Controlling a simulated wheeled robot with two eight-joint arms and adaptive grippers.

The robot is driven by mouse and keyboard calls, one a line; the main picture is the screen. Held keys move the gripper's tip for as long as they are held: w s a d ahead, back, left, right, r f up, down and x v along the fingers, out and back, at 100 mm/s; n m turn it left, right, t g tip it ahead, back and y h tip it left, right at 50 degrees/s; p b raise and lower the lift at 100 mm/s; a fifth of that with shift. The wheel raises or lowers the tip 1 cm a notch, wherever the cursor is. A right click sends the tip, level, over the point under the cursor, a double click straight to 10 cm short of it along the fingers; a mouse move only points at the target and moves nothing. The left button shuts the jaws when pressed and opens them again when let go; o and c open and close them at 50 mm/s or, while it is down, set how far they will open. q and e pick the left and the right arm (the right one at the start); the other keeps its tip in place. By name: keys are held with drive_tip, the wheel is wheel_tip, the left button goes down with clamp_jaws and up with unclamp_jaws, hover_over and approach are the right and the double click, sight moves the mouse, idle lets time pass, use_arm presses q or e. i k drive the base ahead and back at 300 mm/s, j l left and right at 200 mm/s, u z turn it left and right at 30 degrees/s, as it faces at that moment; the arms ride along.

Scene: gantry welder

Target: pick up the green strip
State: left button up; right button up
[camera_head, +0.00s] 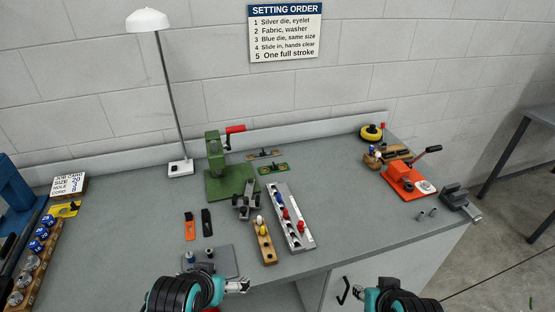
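The green strip (277,169) lies flat on the grey bench, just right of the green press (216,172), with a dark part and small light spots on it. Neither gripper is near the strip.
A grey strip (264,154) lies behind the green one. A grey clamp (246,199), a silver rack (294,222) and a wooden block (264,243) stand in front. An orange strip (190,226) and a black strip (207,222) lie left. An orange press (401,181) stands right.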

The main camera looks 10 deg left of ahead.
sight(272, 169)
drive_tip(key=i+l+u, duration=0.6)
drive_tip(key=l+u, duration=0.15)
drive_tip(key=l, duration=0.15)
